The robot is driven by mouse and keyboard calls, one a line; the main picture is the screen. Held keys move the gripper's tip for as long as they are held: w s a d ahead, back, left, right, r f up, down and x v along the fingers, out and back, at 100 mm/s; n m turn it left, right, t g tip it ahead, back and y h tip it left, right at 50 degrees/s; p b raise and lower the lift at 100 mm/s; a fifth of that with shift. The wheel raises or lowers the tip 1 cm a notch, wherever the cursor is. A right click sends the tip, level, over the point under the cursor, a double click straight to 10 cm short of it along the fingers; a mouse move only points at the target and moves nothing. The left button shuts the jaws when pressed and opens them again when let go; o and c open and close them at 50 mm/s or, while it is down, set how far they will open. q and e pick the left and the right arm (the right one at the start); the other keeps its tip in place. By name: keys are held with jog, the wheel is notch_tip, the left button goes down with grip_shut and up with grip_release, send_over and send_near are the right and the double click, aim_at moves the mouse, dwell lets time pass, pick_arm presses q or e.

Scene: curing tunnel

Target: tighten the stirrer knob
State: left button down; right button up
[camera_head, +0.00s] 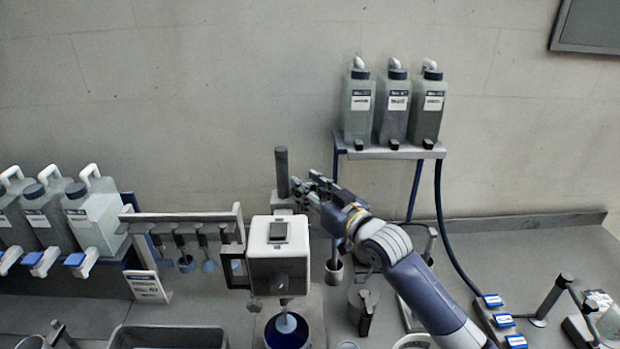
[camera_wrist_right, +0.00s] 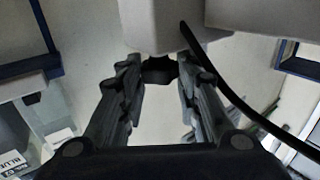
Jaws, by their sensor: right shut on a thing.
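The stirrer is a white box-shaped head (camera_head: 279,262) in front of a dark upright post (camera_head: 282,172). A shaft runs down from it into a dark blue pot (camera_head: 287,332). My right gripper (camera_head: 306,190) reaches in from the right, beside the post and behind the stirrer head. In the right wrist view, a dark knob (camera_wrist_right: 160,69) sits under a pale block, between the fingertips of my right gripper (camera_wrist_right: 160,78), which is shut on it. In the head view the knob is hidden by the fingers. My left gripper is not in view.
Several pale jugs (camera_head: 95,215) stand at the left beside a rack (camera_head: 185,216) with hanging stirring tools. Three bottles (camera_head: 397,103) stand on a raised shelf (camera_head: 392,152) behind my right arm. A grey tray (camera_head: 168,337) lies at the front. A dark cable (camera_wrist_right: 225,85) passes near my right fingers.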

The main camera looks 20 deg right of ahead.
jog(key=shift+a+r+m+h, duration=0.1)
jog(key=shift+m+h, duration=0.5)
jog(key=shift+h, duration=0.3)
jog(key=o, duration=1.1)
jog(key=shift+n+y, duration=0.3)
